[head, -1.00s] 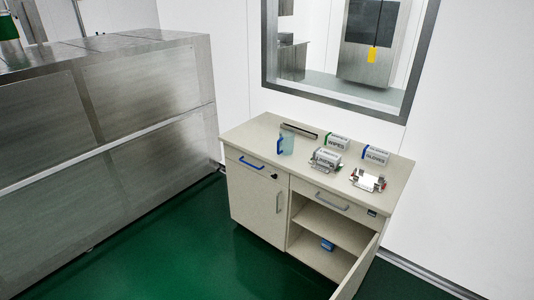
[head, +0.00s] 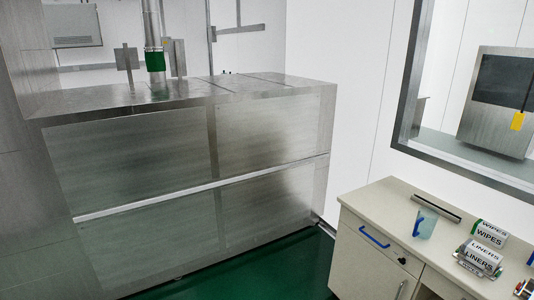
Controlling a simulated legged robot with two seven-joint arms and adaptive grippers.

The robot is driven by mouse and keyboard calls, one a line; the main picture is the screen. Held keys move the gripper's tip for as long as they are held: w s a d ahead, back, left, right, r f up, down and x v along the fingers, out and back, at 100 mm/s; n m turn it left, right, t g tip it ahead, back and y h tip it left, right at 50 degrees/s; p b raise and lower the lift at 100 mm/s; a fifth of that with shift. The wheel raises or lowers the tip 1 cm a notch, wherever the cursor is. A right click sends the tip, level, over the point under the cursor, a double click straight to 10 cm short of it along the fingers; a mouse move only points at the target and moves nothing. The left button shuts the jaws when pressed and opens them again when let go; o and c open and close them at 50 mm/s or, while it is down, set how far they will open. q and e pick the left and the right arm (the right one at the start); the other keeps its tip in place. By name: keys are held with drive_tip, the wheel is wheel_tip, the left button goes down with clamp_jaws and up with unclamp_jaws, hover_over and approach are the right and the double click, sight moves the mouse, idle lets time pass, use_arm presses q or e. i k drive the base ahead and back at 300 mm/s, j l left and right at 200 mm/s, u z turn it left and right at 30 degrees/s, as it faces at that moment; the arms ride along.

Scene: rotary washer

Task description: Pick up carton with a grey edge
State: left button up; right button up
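The carton marked LINERS (head: 483,255) sits at the lower right of the head view, on the cabinet top. Its edge looks grey, and metal parts of a holder or clamp show around its base. Behind it stands a carton marked WIPES (head: 489,233) with a green edge. A blue-edged carton (head: 531,260) is cut off by the right picture edge. Neither of my grippers is in view.
A large steel machine (head: 190,170) fills the left. Green floor (head: 290,275) lies between. A window is at right.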

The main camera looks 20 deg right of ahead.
sight(479, 255)
drive_tip(key=i+l+z, duration=0.1)
drive_tip(key=i+z, duration=0.2)
drive_tip(key=z, duration=0.15)
drive_tip(key=i+z, duration=0.25)
drive_tip(key=z, duration=0.2)
drive_tip(key=i+j+z, duration=0.15)
drive_tip(key=i+z, duration=0.15)
drive_tip(key=z, duration=0.15)
drive_tip(key=i+j+z, duration=0.2)
drive_tip(key=z, duration=0.2)
